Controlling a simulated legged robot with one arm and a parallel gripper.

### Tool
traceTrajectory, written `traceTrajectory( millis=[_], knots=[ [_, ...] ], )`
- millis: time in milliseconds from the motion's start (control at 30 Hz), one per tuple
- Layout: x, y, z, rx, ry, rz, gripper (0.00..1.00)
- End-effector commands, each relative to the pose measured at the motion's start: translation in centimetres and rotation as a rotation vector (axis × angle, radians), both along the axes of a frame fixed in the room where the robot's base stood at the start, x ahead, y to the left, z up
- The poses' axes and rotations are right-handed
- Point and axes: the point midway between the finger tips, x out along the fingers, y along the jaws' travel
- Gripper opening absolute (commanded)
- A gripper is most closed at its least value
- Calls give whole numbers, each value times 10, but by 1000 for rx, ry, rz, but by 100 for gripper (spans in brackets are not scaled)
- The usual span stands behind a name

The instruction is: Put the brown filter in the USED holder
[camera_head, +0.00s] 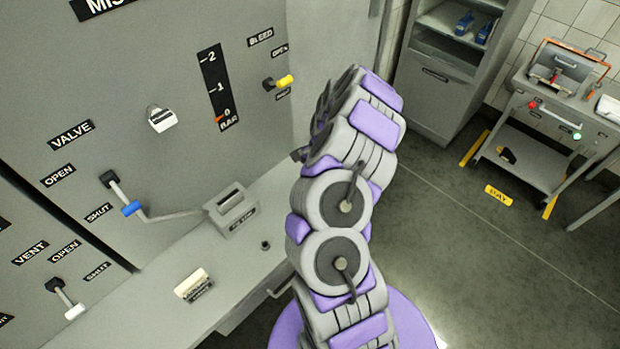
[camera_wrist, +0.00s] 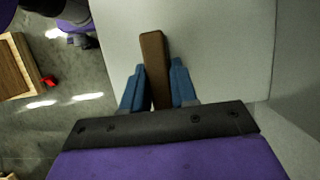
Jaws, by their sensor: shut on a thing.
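In the wrist view my gripper (camera_wrist: 157,70), with two blue fingers, is shut on the brown filter (camera_wrist: 153,45). The filter is a flat brown strip that sticks out past the fingertips, against a pale grey surface. In the head view my arm hides the filter and most of the gripper. A grey slotted holder (camera_head: 232,214) stands on the ledge, left of my arm; its small label is too blurred to read. A second small holder (camera_head: 200,291) with a cream block (camera_head: 190,283) in it sits nearer on the ledge; its label is also unreadable.
A small dark knob (camera_head: 265,245) stands on the ledge. A cart (camera_head: 540,160) and cabinet (camera_head: 435,105) stand right.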

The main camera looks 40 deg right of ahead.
Motion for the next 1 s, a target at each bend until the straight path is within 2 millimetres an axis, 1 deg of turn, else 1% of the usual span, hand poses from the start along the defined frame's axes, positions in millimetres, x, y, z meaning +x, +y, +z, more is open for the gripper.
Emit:
traceTrajectory(
  millis=[300, 333, 600, 867, 1000],
  knots=[
    [0, 0, -7, 0, 0, 0, 0],
    [0, 0, -7, -1, -1, 0, 30],
    [0, 0, -7, 0, 0, 0, 56],
    [0, 0, -6, 0, 0, 0, 57],
    [1, -4, 2, -1, -1, 0, 57]
  ],
)
